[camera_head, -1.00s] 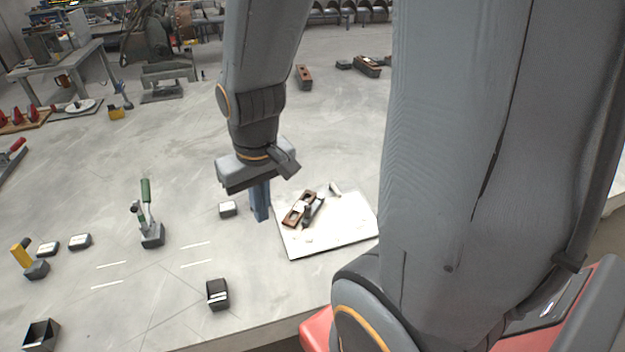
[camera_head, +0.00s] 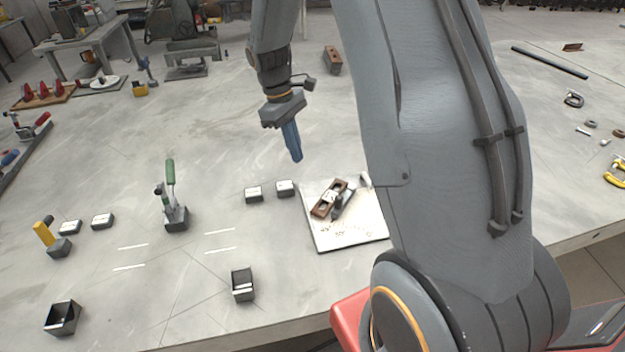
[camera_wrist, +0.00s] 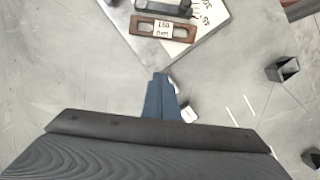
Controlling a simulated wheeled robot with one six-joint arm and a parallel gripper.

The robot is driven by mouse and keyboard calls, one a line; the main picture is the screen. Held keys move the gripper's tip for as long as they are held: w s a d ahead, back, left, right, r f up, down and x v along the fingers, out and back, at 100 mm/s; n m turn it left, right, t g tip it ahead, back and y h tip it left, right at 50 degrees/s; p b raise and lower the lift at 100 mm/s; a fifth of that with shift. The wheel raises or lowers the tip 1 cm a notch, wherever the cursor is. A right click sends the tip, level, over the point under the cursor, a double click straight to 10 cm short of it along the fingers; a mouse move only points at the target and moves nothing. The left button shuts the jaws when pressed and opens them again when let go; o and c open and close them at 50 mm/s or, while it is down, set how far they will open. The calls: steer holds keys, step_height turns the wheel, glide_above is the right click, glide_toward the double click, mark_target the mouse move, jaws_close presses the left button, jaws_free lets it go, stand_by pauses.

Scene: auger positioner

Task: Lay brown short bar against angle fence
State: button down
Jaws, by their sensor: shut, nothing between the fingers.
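A brown bar (camera_head: 323,206) with slots lies on a white board (camera_head: 352,240), beside a dark bar-like piece (camera_head: 338,209) that looks like the angle fence. In the wrist view the brown bar (camera_wrist: 140,27) has a white label between two slots. The dark piece (camera_wrist: 148,6) lies along its far side, very close; I cannot tell whether they touch. My gripper (camera_head: 297,158) is shut and empty, above the table to the left of and behind the board. Its blue fingertips (camera_wrist: 160,76) show near the brown bar's edge in the wrist view, apart from it.
Two white-topped dark blocks (camera_head: 285,188) stand left of the board. A green-handled clamp (camera_head: 175,212) stands farther left. An open dark box (camera_head: 242,285) sits near the front edge. Another brown block (camera_head: 332,60) lies at the back.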

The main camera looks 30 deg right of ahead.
mark_target(324, 194)
steer(key=p+x, duration=0.2)
steer(key=x, duration=0.7)
steer(key=shift+s+f+p, duration=0.1)
steer(key=shift+f+p, duration=0.15)
steer(key=shift+p, duration=0.15)
steer(key=s+d+p, duration=0.1)
steer(key=s+d, duration=0.1)
steer(key=shift+s+f+p, duration=0.1)
steer(key=shift+s+p, duration=0.15)
steer(key=shift+p, duration=0.1)
steer(key=shift+s+d+f, duration=0.1)
steer(key=shift+s+d, duration=0.1)
steer(key=shift+s, duration=0.15)
steer(key=shift+s+d+p, duration=0.35)
steer(key=shift+s+d, duration=0.15)
steer(key=shift+s, duration=0.25)
